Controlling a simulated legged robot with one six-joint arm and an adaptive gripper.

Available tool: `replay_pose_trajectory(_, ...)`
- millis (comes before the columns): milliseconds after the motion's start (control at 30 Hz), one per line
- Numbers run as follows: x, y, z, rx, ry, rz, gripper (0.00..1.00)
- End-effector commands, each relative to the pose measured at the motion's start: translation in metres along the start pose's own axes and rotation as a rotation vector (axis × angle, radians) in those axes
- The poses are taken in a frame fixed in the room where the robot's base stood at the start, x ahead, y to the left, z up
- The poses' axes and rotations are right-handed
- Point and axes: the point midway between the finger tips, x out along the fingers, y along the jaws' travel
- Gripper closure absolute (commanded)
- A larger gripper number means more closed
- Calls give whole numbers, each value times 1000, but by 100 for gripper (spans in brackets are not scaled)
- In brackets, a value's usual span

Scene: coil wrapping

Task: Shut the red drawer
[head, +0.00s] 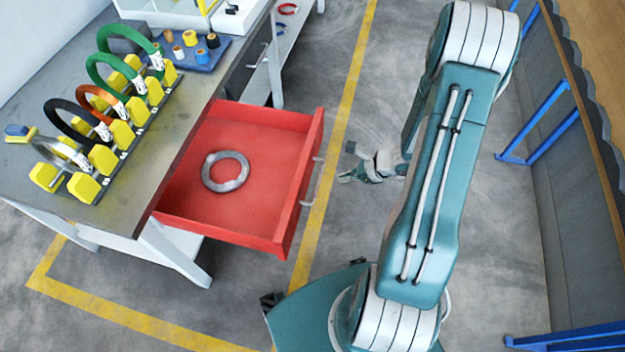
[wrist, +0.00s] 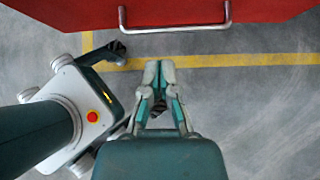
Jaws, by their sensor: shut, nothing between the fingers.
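The red drawer (head: 250,140) is pulled out from under the grey workbench in the head view. A grey ring (head: 225,172) lies flat on its floor. The drawer's front (wrist: 180,14) with its metal handle (wrist: 174,26) crosses the top of the wrist view. The handle also shows in the head view (head: 312,182). My gripper (head: 347,177) is in front of the drawer, to the right of the handle and apart from it. In the wrist view my gripper (wrist: 158,66) has its fingers together, empty, below the handle.
The workbench (head: 190,120) carries a rack with several coils (head: 105,120) and yellow blocks, and a blue tray (head: 195,52) of spools. Yellow lines (head: 345,110) mark the floor. A wall with blue brackets (head: 540,125) stands at the right. The floor between is clear.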

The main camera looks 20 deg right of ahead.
Motion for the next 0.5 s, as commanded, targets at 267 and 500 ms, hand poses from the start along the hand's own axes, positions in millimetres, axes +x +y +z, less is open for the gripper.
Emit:
replay_pose_trajectory(267, 54, 2, 0, -3, 1, 7, 100)
replay_pose_trajectory(500, 88, 1, 16, -7, 1, 4, 100)
